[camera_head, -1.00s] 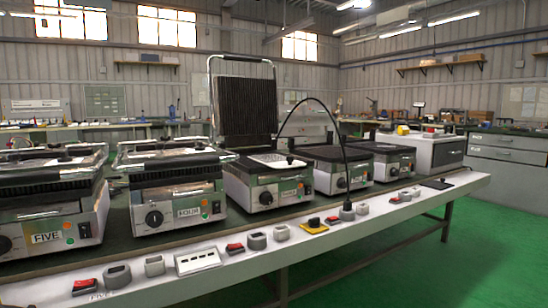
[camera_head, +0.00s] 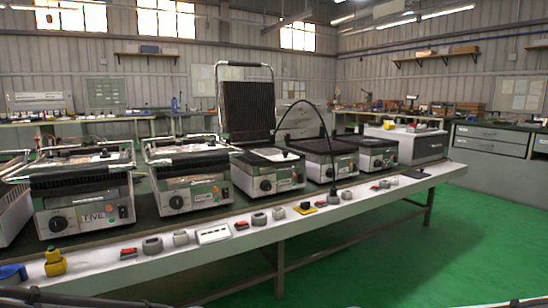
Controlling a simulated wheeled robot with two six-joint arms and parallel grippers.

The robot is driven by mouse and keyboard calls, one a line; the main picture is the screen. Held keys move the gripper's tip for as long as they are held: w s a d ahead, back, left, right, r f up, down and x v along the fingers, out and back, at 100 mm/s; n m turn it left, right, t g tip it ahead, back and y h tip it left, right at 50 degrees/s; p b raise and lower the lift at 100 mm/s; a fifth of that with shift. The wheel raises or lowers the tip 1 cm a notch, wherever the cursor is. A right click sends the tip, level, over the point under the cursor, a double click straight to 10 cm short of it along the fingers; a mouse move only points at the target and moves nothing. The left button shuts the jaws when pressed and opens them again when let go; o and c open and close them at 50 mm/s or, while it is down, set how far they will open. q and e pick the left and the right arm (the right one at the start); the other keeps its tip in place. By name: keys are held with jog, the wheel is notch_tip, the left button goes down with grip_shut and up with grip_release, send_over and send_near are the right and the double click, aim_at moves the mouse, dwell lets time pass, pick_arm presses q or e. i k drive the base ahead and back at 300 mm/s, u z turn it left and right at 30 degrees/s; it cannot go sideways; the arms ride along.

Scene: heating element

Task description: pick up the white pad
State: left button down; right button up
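A thin white pad (camera_head: 275,154) lies flat on the lower plate of the open grill (camera_head: 268,178) in the middle of the bench. The ribbed lid (camera_head: 247,108) of this grill stands upright behind the pad. Neither of my grippers can be made out. Only dark, thin parts, likely of my own arms, show along the bottom edge, well apart from the pad.
Several closed grills stand in a row, one marked FIVE (camera_head: 86,205) at the left. A black cable (camera_head: 322,125) arches beside the open grill. Switches and a yellow item (camera_head: 55,263) line the bench's white front ledge (camera_head: 190,252). Green floor (camera_head: 400,260) is clear at right.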

aim_at(272, 154)
jog(key=z, duration=0.35)
jog(key=i, duration=1.35)
jog(key=u, duration=0.45)
